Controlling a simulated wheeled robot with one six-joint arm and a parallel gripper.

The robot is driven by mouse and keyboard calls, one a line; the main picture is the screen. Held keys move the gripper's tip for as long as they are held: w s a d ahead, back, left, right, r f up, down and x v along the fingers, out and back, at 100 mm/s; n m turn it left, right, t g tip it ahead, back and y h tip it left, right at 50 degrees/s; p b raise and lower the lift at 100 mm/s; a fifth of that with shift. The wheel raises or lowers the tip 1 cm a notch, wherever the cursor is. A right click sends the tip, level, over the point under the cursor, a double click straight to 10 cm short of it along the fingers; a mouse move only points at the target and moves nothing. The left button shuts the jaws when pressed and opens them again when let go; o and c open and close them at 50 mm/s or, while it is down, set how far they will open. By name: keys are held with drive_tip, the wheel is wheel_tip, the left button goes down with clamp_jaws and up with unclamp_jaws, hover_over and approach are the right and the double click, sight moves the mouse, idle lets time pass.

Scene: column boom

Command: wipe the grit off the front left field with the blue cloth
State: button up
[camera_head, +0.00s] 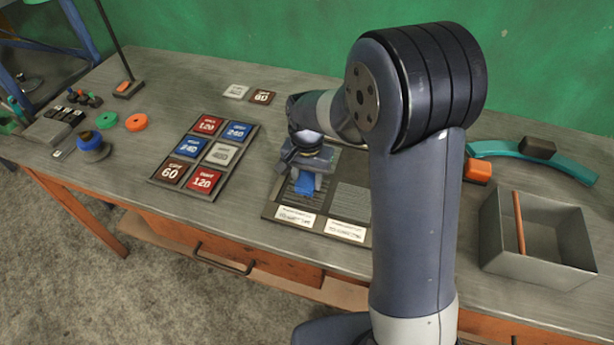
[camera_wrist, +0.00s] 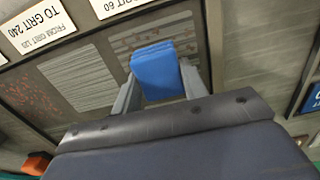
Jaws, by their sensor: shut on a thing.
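My gripper (camera_head: 304,178) is shut on a folded blue cloth (camera_head: 305,186), over the left side of a dark board (camera_head: 270,210). In the wrist view the blue cloth (camera_wrist: 155,68) sits between the two grey fingers of my gripper (camera_wrist: 158,88). The front left field (camera_wrist: 128,40), beside the label reading 60, shows streaks and reddish-brown specks of grit. The cloth covers part of this field. I cannot tell whether it presses on the surface. The front right field (camera_wrist: 78,80) looks striped and free of specks.
A tray of coloured grit squares (camera_head: 218,157) lies left of the board. An open metal box (camera_head: 535,240) with an orange stick stands at the right, near a teal curved piece (camera_head: 570,165). A blue round object (camera_head: 91,146) and coloured rings stand at the left.

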drive_tip(key=shift+f+b, duration=0.55)
drive_tip(key=shift+f, duration=0.2)
drive_tip(key=shift+w+a+r+p, duration=0.1)
drive_tip(key=shift+w+a+p, duration=0.05)
drive_tip(key=shift+a, duration=0.3)
drive_tip(key=shift+w+a+r+p, duration=0.1)
drive_tip(key=shift+w+a+p, duration=0.05)
drive_tip(key=shift+a, duration=0.3)
drive_tip(key=shift+d, duration=0.1)
drive_tip(key=shift+s+d+f+b, duration=0.1)
drive_tip(key=shift+s+d, duration=0.1)
drive_tip(key=shift+d, duration=0.4)
drive_tip(key=shift+s+d+f+b, duration=0.1)
drive_tip(key=shift+s+d, duration=0.15)
drive_tip(key=shift+d, duration=0.3)
drive_tip(key=shift+s+d+b, duration=0.1)
drive_tip(key=shift+s+d, duration=0.1)
drive_tip(key=shift+d, duration=0.4)
drive_tip(key=shift+a, duration=0.1)
